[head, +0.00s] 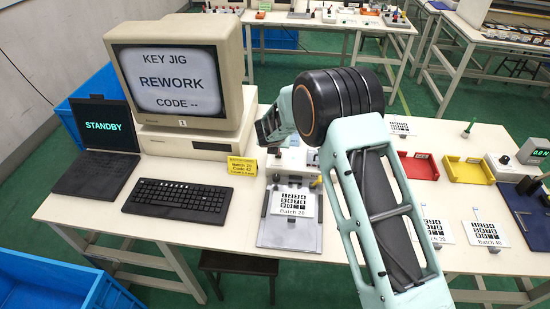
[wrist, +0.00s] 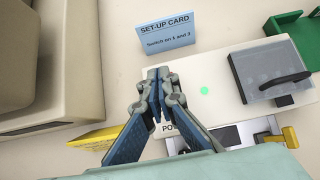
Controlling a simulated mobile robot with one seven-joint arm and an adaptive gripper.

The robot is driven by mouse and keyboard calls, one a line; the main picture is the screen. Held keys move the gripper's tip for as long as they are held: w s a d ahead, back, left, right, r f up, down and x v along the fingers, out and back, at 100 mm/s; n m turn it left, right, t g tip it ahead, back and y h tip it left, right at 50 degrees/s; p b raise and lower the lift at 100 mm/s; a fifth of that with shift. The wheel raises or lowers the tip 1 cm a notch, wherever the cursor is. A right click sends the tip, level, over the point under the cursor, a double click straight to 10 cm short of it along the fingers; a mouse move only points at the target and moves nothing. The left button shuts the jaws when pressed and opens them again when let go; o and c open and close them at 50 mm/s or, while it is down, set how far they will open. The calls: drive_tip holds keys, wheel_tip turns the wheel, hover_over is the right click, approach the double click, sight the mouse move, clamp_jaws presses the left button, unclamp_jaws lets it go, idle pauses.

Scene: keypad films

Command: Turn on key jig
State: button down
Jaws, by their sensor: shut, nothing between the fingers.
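The key jig (head: 262,234) stands on the near table, a grey base carrying a white Batch 20 keypad film (head: 292,203). Its pale housing (wrist: 222,112) shows in the wrist view with a round green spot (wrist: 204,91) and a label starting "PO", the rest hidden by my gripper. My gripper (wrist: 157,75) is shut and empty, over the left end of the housing; I cannot tell whether it touches. In the head view my arm hides much of the housing. A blue set-up card (wrist: 166,34) reads "Switch on 1 and 3". The monitor (head: 177,82) reads "KEY JIG REWORK CODE --".
A yellow card (head: 242,166) stands left of the jig, near the keyboard (head: 177,200) and a laptop (head: 97,140) showing "STANDBY". A dark-lidded box (wrist: 268,78) sits on the housing's right. Red (head: 418,167) and yellow (head: 467,171) trays lie right of my arm.

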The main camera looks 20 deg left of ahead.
drive_tip(key=shift+w+r, duration=0.1)
drive_tip(key=shift+r+p, duration=0.65)
drive_tip(key=shift+r, duration=0.1)
idle(0.3)
